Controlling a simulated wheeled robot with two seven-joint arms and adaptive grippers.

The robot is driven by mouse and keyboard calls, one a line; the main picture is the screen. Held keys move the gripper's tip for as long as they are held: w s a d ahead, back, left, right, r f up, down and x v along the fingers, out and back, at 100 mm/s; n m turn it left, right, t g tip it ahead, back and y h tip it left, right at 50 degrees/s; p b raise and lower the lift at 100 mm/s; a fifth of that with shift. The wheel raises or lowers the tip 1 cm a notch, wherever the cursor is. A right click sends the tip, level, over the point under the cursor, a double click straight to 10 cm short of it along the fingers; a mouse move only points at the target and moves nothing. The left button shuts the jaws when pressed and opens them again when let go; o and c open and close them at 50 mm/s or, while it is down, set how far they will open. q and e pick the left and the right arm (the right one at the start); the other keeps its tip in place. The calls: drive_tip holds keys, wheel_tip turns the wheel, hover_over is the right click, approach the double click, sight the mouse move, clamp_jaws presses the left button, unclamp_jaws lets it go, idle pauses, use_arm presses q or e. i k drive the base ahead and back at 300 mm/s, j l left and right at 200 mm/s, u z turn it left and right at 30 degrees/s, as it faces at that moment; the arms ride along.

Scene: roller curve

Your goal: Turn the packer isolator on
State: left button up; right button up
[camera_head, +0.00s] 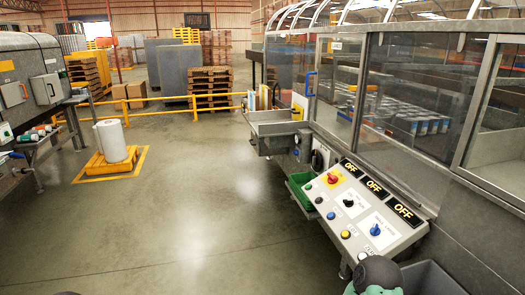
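A sloped grey control panel (362,218) stands at the lower right, on the front of the packing machine. It carries three rotary switches: a red one on a yellow plate (332,178), a black one on a white plate (348,203) and a blue one on a white plate (375,230). Three black displays above them each read OFF. The small labels are too blurred to read, so I cannot tell which switch is named packer isolator. A dark and teal rounded part of my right arm shows at the bottom edge, below the panel. Neither gripper's fingers show.
Glass guards rise behind. A white roll on a yellow pallet (108,165) stands left. The middle floor is clear.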

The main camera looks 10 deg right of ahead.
sight(332, 179)
drive_tip(key=i+z, duration=0.1)
drive_tip(key=i, duration=0.55)
drive_tip(key=i+j+z, duration=0.15)
drive_tip(key=i, duration=0.55)
drive_tip(key=i+j+z, duration=0.1)
drive_tip(key=i, duration=0.55)
drive_tip(key=j, duration=0.1)
